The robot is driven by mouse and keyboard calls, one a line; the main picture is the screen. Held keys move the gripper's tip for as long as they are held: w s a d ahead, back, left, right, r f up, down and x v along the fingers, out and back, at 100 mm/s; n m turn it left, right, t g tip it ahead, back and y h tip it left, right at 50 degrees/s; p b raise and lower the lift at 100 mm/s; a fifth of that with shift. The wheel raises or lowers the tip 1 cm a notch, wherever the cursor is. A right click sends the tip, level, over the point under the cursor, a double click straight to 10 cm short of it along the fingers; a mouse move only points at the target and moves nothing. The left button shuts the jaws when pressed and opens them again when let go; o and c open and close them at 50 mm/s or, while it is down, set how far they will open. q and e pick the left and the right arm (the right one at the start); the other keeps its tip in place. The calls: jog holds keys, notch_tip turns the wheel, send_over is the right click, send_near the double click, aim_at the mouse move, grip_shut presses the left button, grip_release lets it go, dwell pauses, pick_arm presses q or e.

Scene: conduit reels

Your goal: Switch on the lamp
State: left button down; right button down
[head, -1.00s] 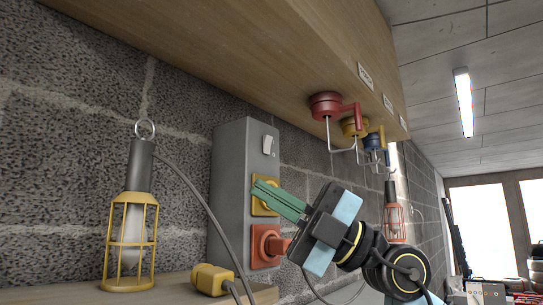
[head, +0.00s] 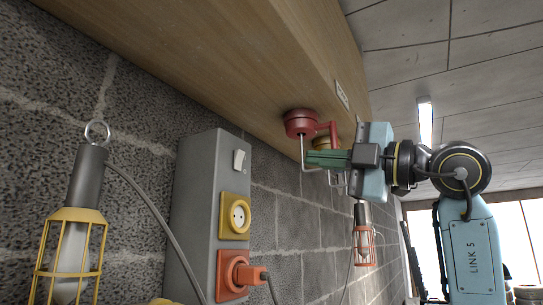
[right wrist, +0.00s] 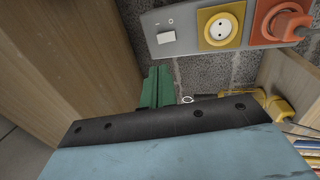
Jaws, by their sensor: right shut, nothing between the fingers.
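A yellow caged lamp (head: 72,240) with a grey handle and top ring stands at the left of the head view, its bulb pale. A grey box (head: 195,215) on the wall carries a white rocker switch (head: 239,160), an empty yellow socket (head: 235,216) and an orange socket (head: 226,290) holding an orange plug (head: 250,274). The switch also shows in the right wrist view (right wrist: 166,38). My right gripper (head: 312,158) is shut and empty, right of the box at about switch height, near the red hook. A yellow plug (head: 163,301) barely shows at the bottom edge. My left gripper is out of view.
A wooden cabinet (head: 215,60) overhangs the box. An orange caged lamp (head: 363,245) hangs farther along the wall. Space in front of the box looks clear.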

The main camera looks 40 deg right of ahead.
aim_at(243, 154)
jog(key=p+x, duration=0.5)
jog(key=x, duration=0.8)
jog(key=shift+w+a+p, duration=0.2)
jog(key=shift+w+p, duration=0.15)
jog(key=shift+w, duration=0.05)
jog(key=shift+d+r, duration=0.1)
jog(key=shift+d, duration=0.05)
